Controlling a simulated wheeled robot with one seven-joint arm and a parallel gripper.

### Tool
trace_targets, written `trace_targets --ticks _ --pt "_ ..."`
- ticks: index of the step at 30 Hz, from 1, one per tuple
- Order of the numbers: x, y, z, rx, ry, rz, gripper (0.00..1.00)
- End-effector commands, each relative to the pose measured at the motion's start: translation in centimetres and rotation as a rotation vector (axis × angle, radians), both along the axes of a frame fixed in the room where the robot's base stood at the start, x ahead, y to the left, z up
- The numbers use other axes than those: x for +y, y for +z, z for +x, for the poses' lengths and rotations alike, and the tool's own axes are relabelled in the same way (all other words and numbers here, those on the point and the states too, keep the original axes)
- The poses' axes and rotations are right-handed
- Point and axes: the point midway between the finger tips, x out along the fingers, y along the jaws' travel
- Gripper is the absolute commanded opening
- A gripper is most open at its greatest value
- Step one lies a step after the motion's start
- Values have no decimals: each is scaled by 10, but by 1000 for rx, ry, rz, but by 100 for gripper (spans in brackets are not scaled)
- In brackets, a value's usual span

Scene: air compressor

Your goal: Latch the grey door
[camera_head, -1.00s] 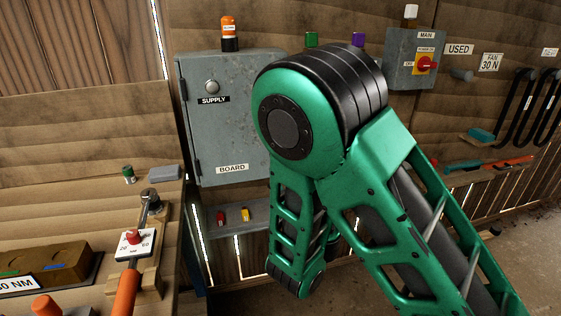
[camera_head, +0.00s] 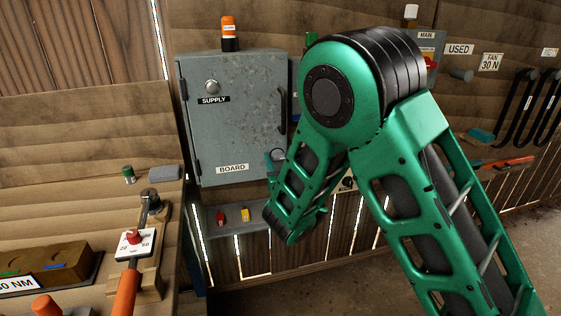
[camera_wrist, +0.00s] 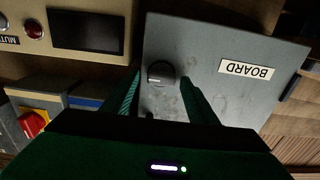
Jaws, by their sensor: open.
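The grey door (camera_head: 232,115) bears SUPPLY and BOARD labels and looks closed or nearly so in the head view. In the wrist view the door (camera_wrist: 210,55) appears upside down, with a round dark-faced knob (camera_wrist: 160,70) near one edge. My gripper (camera_wrist: 163,88) is open, its two green fingers either side of that knob in the picture. I cannot tell whether they touch it.
An orange-topped beacon (camera_head: 229,35) stands on the cabinet. A shelf (camera_head: 255,222) with small red and yellow items is below. A workbench (camera_head: 150,200) is at left. The wrist view shows a beige panel (camera_wrist: 105,8) and a red switch (camera_wrist: 33,123) beside the door.

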Motion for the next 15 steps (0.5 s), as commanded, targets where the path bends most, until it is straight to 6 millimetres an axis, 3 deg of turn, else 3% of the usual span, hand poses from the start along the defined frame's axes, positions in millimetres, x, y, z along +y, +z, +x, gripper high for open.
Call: trace_targets --ticks 5,10,15 --pt "0 0 0 0 0 0 51" --pt "0 0 0 0 -1 0 12" --pt "-1 0 0 -1 -2 -3 12"
